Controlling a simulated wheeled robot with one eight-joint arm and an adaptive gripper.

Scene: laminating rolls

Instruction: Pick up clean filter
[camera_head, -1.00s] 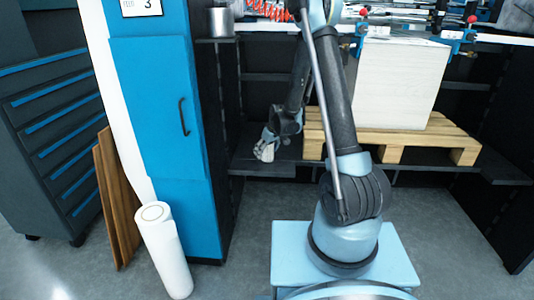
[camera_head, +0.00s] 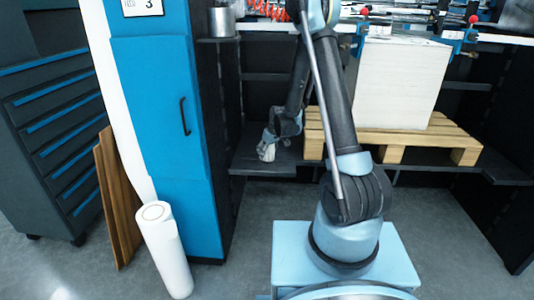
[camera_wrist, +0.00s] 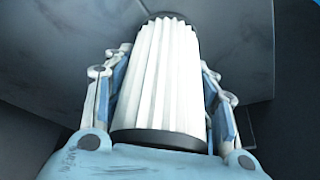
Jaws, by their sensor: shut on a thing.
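The clean filter (camera_wrist: 160,80) is a white pleated cylinder with dark end caps. In the wrist view it lies lengthwise between the two fingers of my gripper (camera_wrist: 162,85), one finger on each side. My gripper is shut on it. In the head view my gripper (camera_head: 268,147) hangs low at the dark lower shelf, left of the pallet. A small whitish patch shows at the gripper there, too small to make out clearly. A grey surface is behind the filter in the wrist view.
A wooden pallet (camera_head: 402,146) with a stack of white sheets (camera_head: 398,88) stands on the lower shelf (camera_head: 262,165), right of my gripper. A blue cabinet (camera_head: 160,110) is at the left. A white roll (camera_head: 166,250) and brown boards (camera_head: 117,200) lean near it.

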